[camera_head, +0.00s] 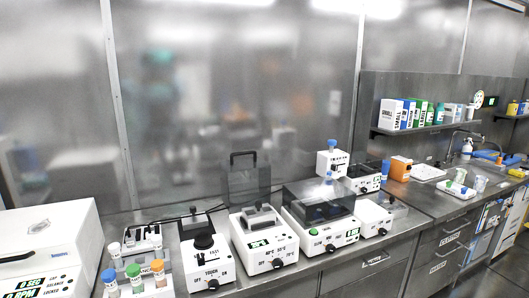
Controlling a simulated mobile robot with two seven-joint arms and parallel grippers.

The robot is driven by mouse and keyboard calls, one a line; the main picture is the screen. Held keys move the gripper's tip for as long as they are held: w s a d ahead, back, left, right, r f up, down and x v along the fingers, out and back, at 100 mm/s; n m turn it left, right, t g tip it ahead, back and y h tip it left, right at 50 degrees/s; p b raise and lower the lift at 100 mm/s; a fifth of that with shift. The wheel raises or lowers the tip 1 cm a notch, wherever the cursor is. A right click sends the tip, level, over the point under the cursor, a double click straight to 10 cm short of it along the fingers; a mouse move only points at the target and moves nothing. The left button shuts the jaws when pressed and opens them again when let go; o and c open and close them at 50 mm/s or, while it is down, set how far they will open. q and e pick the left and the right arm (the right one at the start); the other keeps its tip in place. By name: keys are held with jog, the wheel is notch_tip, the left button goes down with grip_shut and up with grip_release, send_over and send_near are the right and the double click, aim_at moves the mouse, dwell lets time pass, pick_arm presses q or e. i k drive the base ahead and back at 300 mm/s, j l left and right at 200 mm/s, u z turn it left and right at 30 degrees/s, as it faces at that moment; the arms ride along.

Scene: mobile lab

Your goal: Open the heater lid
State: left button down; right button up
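The heater (271,254) is a white box on the steel counter, with a green display, temperature marks and a black knob on its front. Its metal block (262,218) shows uncovered on top. A dark see-through lid (248,184) with a black handle (243,154) stands upright behind the block, raised off it. The lid's lower edge and hinge are partly hidden by the block. Neither of my grippers is in view.
A vortex mixer (205,262) stands close on the left, a shaker with a dark cover (319,207) close on the right. A tube rack (139,286) and a centrifuge (45,250) are further left. A steel wall (180,100) rises behind.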

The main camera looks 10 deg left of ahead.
aim_at(234, 204)
jog(key=i+l, duration=0.15)
jog(key=l, duration=0.15)
jog(key=i+l, duration=0.15)
jog(key=l, duration=0.2)
jog(key=i+l+u, duration=0.1)
jog(key=l, duration=0.2)
jog(key=i+l, duration=0.2)
jog(key=l, duration=0.15)
jog(key=i+l, duration=0.1)
jog(key=l, duration=0.25)
jog(key=i+l+u, duration=0.1)
jog(key=l, duration=0.2)
jog(key=i, duration=0.05)
